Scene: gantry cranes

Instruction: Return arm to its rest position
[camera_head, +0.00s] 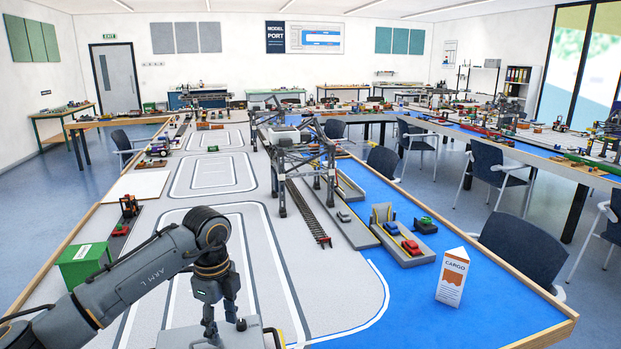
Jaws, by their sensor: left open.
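My left arm (150,262), marked "ARM L", reaches in from the lower left over the near end of the model port table (330,312). Its gripper (221,322) points down, with the fingers apart. I see nothing held between them. The fingertips are just above or in front of a grey block-like shape (185,338) at the bottom edge; I cannot tell if they touch it. My right arm and gripper are not in view.
A green box (84,264) stands left, beside my arm. A white "CARGO" card (453,277) stands on the blue area at right. A grey gantry crane (300,160) stands mid-table over rails (312,215). The grey surface right of the gripper is mostly clear.

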